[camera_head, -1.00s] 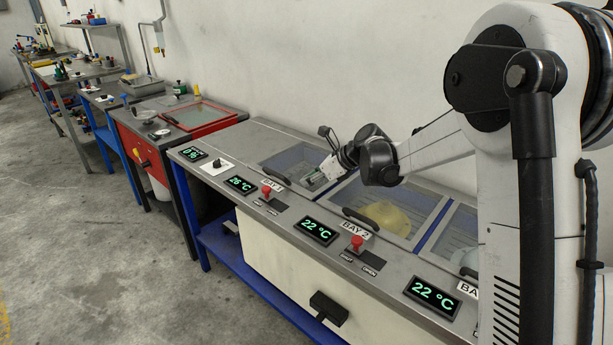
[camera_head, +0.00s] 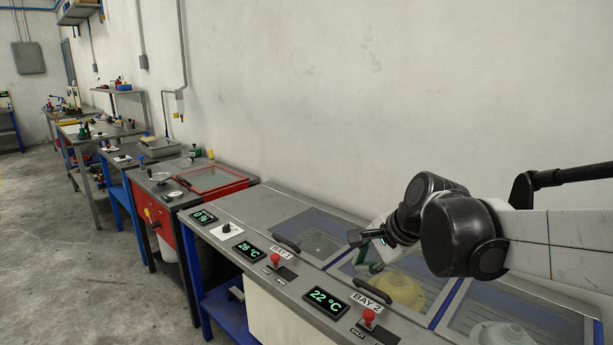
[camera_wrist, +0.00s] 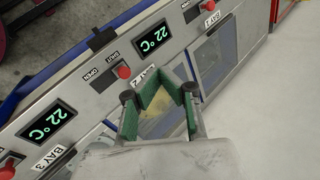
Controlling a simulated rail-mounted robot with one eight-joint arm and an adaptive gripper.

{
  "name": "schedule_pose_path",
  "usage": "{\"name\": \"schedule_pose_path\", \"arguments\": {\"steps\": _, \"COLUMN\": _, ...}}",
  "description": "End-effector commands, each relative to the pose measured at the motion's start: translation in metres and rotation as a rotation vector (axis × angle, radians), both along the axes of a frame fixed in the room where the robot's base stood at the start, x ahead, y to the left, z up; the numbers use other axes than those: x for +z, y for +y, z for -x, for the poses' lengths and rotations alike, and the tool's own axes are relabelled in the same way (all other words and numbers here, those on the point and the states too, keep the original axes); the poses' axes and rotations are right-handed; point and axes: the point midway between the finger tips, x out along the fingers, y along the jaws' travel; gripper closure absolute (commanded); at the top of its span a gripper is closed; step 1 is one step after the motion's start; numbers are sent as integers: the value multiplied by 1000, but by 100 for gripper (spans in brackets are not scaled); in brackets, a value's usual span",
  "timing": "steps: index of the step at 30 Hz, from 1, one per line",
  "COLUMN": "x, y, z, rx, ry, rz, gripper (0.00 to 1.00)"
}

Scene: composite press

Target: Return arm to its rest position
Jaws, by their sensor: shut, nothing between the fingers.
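My arm reaches in from the right in the head view, with its dark wrist joint over the press. My gripper (camera_head: 372,256) is above the BAY 2 lid (camera_head: 400,282), partly hidden by my wrist. In the wrist view my gripper (camera_wrist: 161,96) shows its green-padded fingers, shut and holding nothing. A yellow rounded piece (camera_head: 402,289) lies under the clear BAY 2 lid. The gripper appears apart from the press (camera_head: 236,206).
The BAY 1 lid (camera_head: 303,236) lies closed, with a red knob (camera_head: 275,260) in front. A pale piece (camera_head: 503,335) lies under the lid at right. A red-framed station (camera_head: 213,179) and several benches stand at left.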

Motion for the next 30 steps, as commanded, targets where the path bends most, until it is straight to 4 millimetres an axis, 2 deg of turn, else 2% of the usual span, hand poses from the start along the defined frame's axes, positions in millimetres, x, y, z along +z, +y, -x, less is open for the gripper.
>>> {"name": "schedule_pose_path", "arguments": {"steps": 1, "x": 2, "y": -5, "z": 15, "rx": 37, "ry": -22, "rz": 44, "gripper": 100}}
{"name": "schedule_pose_path", "arguments": {"steps": 8, "x": 4, "y": -28, "z": 75, "rx": 237, "ry": -124, "rz": 273, "gripper": 100}}
{"name": "schedule_pose_path", "arguments": {"steps": 18, "x": -11, "y": -60, "z": 158, "rx": 550, "ry": -230, "rz": 620, "gripper": 100}}
{"name": "schedule_pose_path", "arguments": {"steps": 24, "x": -25, "y": -75, "z": 192, "rx": 704, "ry": -263, "rz": 785, "gripper": 100}}
{"name": "schedule_pose_path", "arguments": {"steps": 30, "x": -31, "y": -82, "z": 205, "rx": 776, "ry": -273, "rz": 858, "gripper": 100}}
